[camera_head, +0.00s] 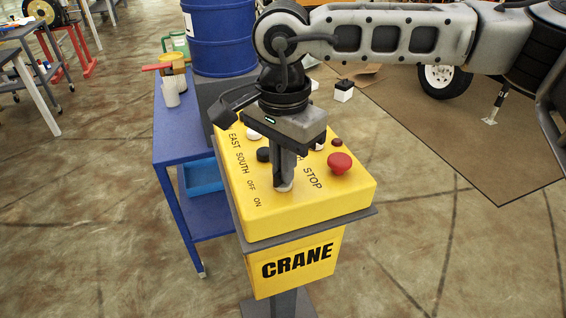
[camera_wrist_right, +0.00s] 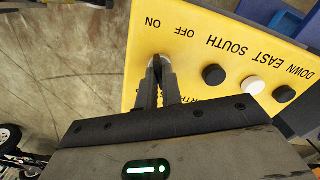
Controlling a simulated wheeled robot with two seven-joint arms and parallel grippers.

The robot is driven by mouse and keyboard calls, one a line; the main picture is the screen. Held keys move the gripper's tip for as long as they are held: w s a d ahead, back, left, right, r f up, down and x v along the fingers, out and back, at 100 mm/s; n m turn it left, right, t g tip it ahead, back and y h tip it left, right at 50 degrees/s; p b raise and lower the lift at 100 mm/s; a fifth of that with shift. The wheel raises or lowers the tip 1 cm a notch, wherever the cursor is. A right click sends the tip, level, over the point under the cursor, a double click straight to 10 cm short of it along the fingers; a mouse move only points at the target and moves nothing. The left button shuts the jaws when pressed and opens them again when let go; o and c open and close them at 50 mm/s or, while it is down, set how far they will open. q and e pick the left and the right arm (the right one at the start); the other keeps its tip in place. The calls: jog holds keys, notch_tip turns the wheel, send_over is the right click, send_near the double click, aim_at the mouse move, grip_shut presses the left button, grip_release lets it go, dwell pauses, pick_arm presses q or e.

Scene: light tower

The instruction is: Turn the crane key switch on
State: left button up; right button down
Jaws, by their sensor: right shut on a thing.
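The yellow crane control box (camera_head: 330,207) stands on a pedestal, with "CRANE" on its front and OFF and ON labels on its top panel. My right gripper (camera_head: 284,186) reaches down onto the panel near those labels. In the right wrist view its fingers (camera_wrist_right: 157,66) are shut on the crane key switch (camera_wrist_right: 156,62), close to the ON and OFF lettering. The fingers hide most of the switch, so I cannot tell which way it is turned. My left gripper is not in view.
A red stop button (camera_head: 340,163) stands up on the panel, right of my gripper. Black and white buttons (camera_wrist_right: 253,85) line the panel. A blue cart (camera_head: 182,135) and a blue barrel (camera_head: 220,38) stand close behind on the left. The floor to the right is open.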

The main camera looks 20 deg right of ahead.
jog(key=shift+f+m+b, duration=0.2)
jog(key=shift+m+b, duration=0.7)
jog(key=shift+b, duration=0.05)
jog(key=shift+m+b, duration=0.4)
jog(key=m+b, duration=0.3)
jog(key=m, duration=0.1)
jog(key=shift+m, duration=0.3)
jog(key=m+b, duration=0.1)
jog(key=m, duration=0.1)
jog(key=shift+r+m+b, duration=0.15)
jog(key=shift+m+b, duration=0.25)
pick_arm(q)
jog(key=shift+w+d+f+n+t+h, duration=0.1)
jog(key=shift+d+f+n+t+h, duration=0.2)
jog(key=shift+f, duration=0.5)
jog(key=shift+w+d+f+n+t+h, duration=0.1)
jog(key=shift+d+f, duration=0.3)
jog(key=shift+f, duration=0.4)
pick_arm(e)
jog(key=shift+m, duration=0.8)
pick_arm(q)
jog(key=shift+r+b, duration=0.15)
jog(key=shift+b, duration=0.15)
pick_arm(e)
jog(key=shift+r, duration=0.1)
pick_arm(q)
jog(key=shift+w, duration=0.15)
pick_arm(e)
jog(key=c, duration=1.6)
grip_release()
